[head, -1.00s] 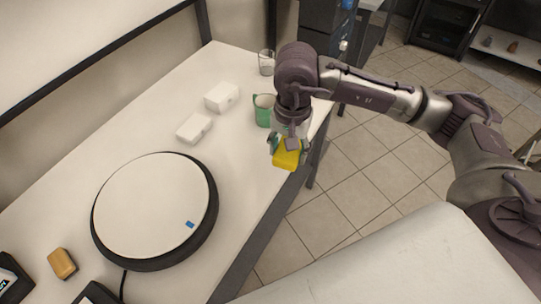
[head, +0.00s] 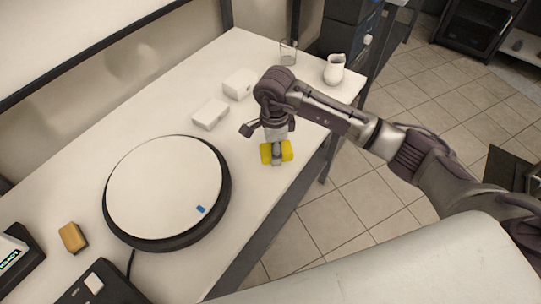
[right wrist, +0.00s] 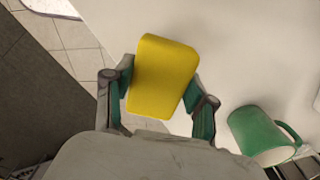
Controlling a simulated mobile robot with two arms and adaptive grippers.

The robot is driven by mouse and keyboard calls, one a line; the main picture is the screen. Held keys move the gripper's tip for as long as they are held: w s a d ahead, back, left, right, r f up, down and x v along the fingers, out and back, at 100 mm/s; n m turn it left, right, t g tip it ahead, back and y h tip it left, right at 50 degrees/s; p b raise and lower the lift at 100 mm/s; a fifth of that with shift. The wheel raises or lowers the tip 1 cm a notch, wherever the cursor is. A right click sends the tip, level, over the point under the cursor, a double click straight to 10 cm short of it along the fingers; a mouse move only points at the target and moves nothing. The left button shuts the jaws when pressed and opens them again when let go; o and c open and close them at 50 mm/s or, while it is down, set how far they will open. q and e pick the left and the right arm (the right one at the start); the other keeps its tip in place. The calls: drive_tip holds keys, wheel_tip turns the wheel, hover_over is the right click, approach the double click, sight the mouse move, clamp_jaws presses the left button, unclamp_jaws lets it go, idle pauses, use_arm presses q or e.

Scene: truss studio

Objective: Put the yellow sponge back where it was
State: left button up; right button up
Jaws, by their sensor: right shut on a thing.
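The yellow sponge (head: 287,151) is held in my right gripper (head: 277,152) over the white table, right of the round turntable. In the right wrist view the yellow sponge (right wrist: 162,75) sits between the two green-padded fingers of my right gripper (right wrist: 160,95), which are shut on it. Whether the sponge touches the table cannot be told. My left gripper is not in view.
A white turntable (head: 165,185) with a blue mark fills the table's middle. Two white boxes (head: 210,114), a glass (head: 288,52) and a white pitcher (head: 334,69) stand farther back. A green mug (right wrist: 262,135) is near the gripper. A tan block (head: 73,237) lies at front left.

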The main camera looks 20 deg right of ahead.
drive_tip(key=shift+w+a+f, duration=0.2)
drive_tip(key=shift+a+f, duration=0.2)
drive_tip(key=shift+a, duration=0.05)
wheel_tip(320, 180, down, 3)
drive_tip(key=shift+f+p, duration=0.1)
drive_tip(key=shift+p, duration=0.45)
drive_tip(key=shift+f, duration=0.3)
drive_tip(key=shift+f, duration=0.1)
drive_tip(key=shift+f+b, duration=0.15)
drive_tip(key=shift+b, duration=0.15)
drive_tip(key=o, duration=1.1)
drive_tip(key=shift+r, duration=0.2)
